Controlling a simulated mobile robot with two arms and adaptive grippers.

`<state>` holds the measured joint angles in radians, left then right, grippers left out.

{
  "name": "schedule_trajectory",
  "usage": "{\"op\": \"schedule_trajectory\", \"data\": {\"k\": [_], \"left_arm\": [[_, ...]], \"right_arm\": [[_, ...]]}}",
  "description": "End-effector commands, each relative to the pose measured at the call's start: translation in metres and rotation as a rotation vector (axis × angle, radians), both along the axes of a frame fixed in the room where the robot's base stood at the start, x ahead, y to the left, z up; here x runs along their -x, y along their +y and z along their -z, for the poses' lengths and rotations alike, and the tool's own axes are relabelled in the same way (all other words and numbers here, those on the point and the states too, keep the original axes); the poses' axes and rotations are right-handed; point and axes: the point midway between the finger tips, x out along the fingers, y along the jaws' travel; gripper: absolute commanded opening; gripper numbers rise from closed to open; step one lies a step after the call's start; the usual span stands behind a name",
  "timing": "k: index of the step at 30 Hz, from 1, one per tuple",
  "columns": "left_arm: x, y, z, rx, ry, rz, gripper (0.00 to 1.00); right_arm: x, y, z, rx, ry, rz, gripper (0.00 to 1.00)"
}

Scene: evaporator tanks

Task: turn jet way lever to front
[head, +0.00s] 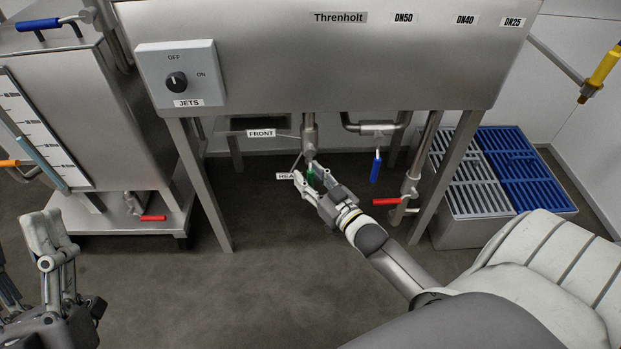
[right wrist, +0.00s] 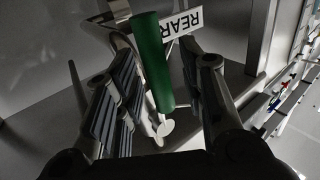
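The jet way lever has a green handle (right wrist: 152,62) and hangs below the tank beside the REAR label (right wrist: 182,24). In the head view the green handle (head: 310,174) is mostly hidden by my right gripper (head: 312,182). In the right wrist view the handle stands between the two fingers of my right gripper (right wrist: 165,100), with visible gaps on both sides. That gripper is open around it. The FRONT label (head: 261,133) is higher and to the left of the REAR label (head: 286,176). My left gripper (head: 48,232) is far left, away from the lever; its finger gap is unclear.
A blue lever (head: 376,166) and a red lever (head: 386,201) hang to the right of the green handle. The tank's legs (head: 200,185) stand either side. The JETS switch box (head: 181,75) is above left. Blue and grey grates (head: 527,170) are at right.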

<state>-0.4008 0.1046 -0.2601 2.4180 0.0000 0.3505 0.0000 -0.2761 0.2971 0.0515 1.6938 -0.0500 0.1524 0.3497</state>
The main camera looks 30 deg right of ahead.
Motion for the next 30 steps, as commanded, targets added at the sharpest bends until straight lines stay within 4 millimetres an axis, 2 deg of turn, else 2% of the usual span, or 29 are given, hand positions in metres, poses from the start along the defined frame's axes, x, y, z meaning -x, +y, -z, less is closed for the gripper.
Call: {"op": "schedule_trajectory", "data": {"k": [6,15,30], "left_arm": [[0.0001,-0.0001,-0.0002,0.0,-0.001,0.0,0.54],[-0.0001,0.0,-0.0002,0.0,0.0,0.0,0.54],[0.0033,0.0009,-0.0017,0.006,-0.022,0.0,0.54]], "right_arm": [[0.0,0.0,0.0,0.0,0.0,0.0,0.36],[0.0002,0.0,0.0001,0.001,0.0,0.0,0.0],[-0.0013,0.0028,0.0009,-0.033,-0.021,0.0,0.0]]}}
